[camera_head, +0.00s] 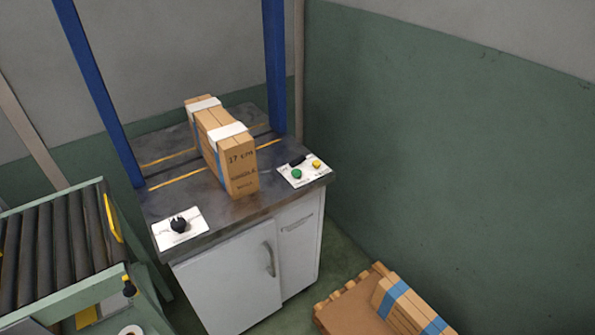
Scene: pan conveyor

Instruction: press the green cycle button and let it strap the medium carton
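The medium carton (218,145), a long brown box with two white bands and dark print on its near end, sits on the dark top of the strapping machine (155,206). It lies between the two blue posts of the machine's frame. The green cycle button (297,174) is on a white panel (312,180) at the top's right front corner, beside a yellow button (316,163) and a small black part. A black knob (179,224) is on another white plate at the left front. Neither of my grippers shows in the head view.
A roller conveyor (60,246) stands at the left. A pallet (336,309) at the lower right bears a carton with blue bands (403,308). A green and grey wall is close behind and to the right. Some floor shows between machine and pallet.

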